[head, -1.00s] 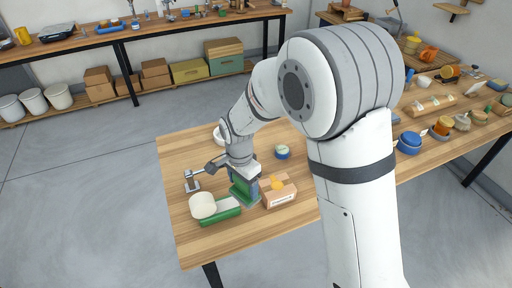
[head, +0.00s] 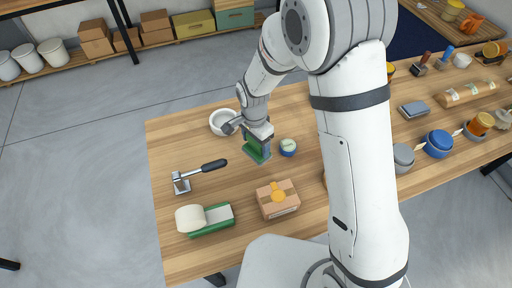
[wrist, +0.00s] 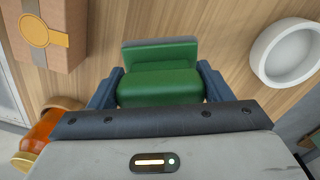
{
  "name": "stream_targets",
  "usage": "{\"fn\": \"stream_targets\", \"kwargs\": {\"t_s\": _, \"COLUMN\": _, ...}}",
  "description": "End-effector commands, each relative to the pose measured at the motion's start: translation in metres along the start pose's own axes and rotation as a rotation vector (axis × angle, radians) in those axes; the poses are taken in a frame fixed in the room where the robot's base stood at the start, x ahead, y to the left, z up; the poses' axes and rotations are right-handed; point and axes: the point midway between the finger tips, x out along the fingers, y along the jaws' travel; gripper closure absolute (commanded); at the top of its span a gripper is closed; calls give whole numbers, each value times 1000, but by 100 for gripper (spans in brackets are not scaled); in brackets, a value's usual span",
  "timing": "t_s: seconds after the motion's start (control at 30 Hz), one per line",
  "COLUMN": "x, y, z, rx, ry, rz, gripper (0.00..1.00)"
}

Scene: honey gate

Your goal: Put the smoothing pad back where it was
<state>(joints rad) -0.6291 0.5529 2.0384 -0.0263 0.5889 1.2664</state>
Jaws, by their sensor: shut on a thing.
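The smoothing pad is a green block (head: 256,152) with a flat grey-green base. My gripper (head: 258,139) is shut on it, above the wooden table between the white bowl (head: 222,123) and the small blue tin (head: 288,148). In the wrist view the pad (wrist: 160,82) sits between both fingers, with its base edge pointing away from the gripper. I cannot tell whether the pad touches the table.
A cardboard box (head: 278,203) with an orange seal stands at the front. A green dispenser with a white roll (head: 210,227) and a black-handled metal tool (head: 200,176) lie to the left. The table middle, between tool and box, is clear. Jars and a blue pot (head: 438,143) stand at right.

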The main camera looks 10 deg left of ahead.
Motion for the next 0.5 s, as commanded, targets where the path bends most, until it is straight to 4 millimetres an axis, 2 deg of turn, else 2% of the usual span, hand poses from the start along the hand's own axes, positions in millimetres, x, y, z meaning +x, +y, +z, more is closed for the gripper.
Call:
{"fn": "stream_targets", "kwargs": {"t_s": 0.33, "x": 41, "y": 0, "z": -3, "rx": 7, "ry": -1, "rz": 2, "gripper": 71}}
{"fn": "stream_targets", "kwargs": {"t_s": 0.5, "x": 47, "y": -1, "z": -4, "rx": 9, "ry": 0, "rz": -2, "gripper": 71}}
